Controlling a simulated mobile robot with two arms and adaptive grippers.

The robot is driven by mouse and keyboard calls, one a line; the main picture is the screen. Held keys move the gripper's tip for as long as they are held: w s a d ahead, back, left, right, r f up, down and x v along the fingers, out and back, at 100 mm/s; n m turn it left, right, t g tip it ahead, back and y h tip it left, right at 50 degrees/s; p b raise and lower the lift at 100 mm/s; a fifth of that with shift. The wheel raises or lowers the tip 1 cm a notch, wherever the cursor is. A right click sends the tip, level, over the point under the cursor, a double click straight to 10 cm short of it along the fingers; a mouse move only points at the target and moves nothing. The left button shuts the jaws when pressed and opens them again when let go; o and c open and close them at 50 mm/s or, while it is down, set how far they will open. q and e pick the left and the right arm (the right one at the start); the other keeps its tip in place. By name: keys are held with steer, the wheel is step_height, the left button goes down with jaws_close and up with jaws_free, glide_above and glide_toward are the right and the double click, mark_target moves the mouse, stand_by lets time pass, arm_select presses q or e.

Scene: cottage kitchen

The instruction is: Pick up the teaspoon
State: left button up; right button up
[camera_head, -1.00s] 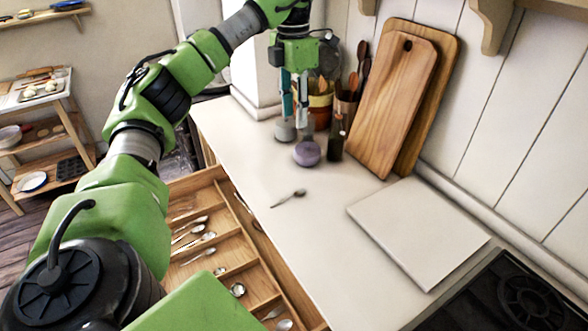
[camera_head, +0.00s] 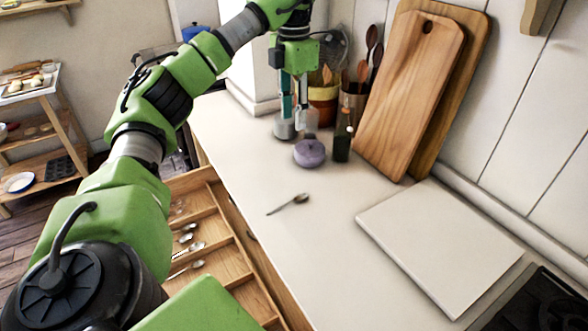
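A small metal teaspoon (camera_head: 289,203) lies flat on the pale countertop (camera_head: 240,165), in front of a lidded purple pot (camera_head: 309,154). My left gripper (camera_head: 296,125) points down over the back of the counter, beyond the teaspoon and well apart from it. Its two fingers show a gap with nothing seen held between them. Exactly how its tips stand against the small things behind is hard to tell. My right gripper is not in view.
An open wooden drawer (camera_head: 229,237) with several spoons juts out left of the counter. A dark bottle (camera_head: 342,142), utensil pots and leaning cutting boards (camera_head: 410,95) stand at the back. A pale slab (camera_head: 440,245) lies right, beside a black hob (camera_head: 540,302). Counter around the teaspoon is clear.

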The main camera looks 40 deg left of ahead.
arm_select(q)
steer(key=b, duration=1.1)
glide_above(294, 199)
step_height(294, 199, down, 12)
step_height(294, 199, down, 9)
steer(key=shift+s+f+b, duration=0.1)
steer(key=shift+f+b, duration=0.1)
steer(key=shift+b, duration=0.9)
step_height(294, 199, down, 6)
steer(key=shift+r+p, duration=0.15)
steer(key=shift+p, duration=0.2)
steer(key=c, duration=0.9)
